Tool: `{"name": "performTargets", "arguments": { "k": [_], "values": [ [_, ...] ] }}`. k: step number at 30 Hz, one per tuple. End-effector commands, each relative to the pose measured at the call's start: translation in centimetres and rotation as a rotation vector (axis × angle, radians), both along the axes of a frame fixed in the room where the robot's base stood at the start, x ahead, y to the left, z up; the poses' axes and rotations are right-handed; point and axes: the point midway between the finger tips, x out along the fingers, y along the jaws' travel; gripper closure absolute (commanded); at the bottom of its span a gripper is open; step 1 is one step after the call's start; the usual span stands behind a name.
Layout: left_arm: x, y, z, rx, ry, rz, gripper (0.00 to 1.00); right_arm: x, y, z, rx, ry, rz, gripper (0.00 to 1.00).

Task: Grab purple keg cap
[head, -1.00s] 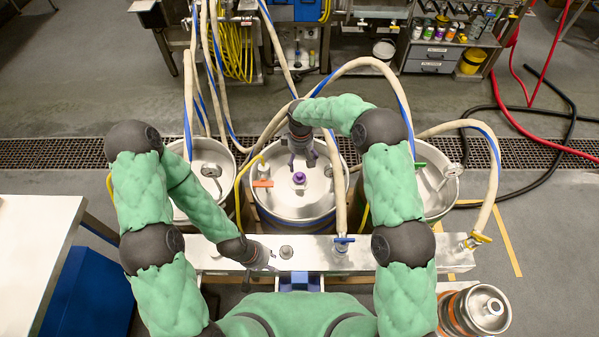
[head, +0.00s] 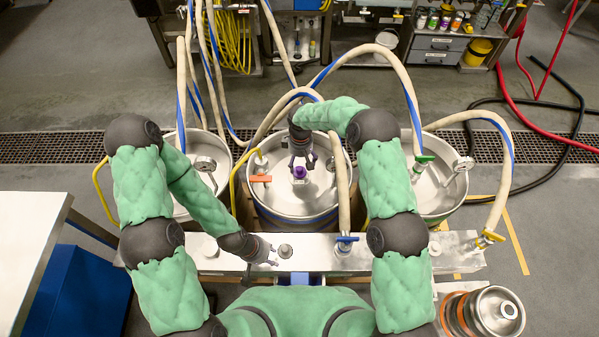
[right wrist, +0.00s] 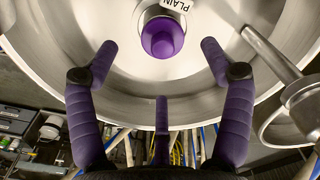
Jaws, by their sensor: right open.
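The purple keg cap (head: 299,172) sits on the fitting at the middle of the centre keg's (head: 284,205) top. In the right wrist view the cap (right wrist: 162,38) is at top centre, beside a white label reading PLAIN. My right gripper (head: 301,161) is over the centre keg, close to the cap and just beyond it in the head view. In the right wrist view its purple fingers (right wrist: 160,75) are spread and empty, with the cap ahead of them and apart. My left gripper (head: 270,256) is low over the metal beam, near a small round fitting; its fingers look apart and empty.
Kegs stand left (head: 196,184) and right (head: 440,190) of the centre keg. Beige hoses with blue stripes arch over them, one (head: 342,165) just right of my right gripper. The metal beam (head: 385,260) runs in front. A white table (head: 25,230) is at left.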

Motion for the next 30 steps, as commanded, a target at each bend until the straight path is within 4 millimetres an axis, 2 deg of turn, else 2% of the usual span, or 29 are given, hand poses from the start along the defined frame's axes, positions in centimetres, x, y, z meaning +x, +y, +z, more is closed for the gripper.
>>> {"name": "performTargets", "arguments": {
  "k": [12, 22, 27, 30],
  "values": [
    [0.0, 0.0, -1.4, 0.000, 0.000, 0.000, 0.60, 0.0, 0.3, -4.9, 0.000, 0.000, -0.001, 0.19],
    [0.0, 0.0, -1.4, 0.000, 0.000, 0.000, 0.60, 0.0, 0.3, -5.3, 0.000, -0.001, 0.000, 0.19],
    [0.0, 0.0, -1.4, 0.000, 0.000, 0.000, 0.60, 0.0, 0.3, -5.3, 0.000, -0.001, 0.000, 0.67],
    [0.0, 0.0, -1.4, 0.000, 0.000, 0.000, 0.60, 0.0, 0.3, -5.3, 0.001, -0.001, 0.000, 0.69]
  ]
}}
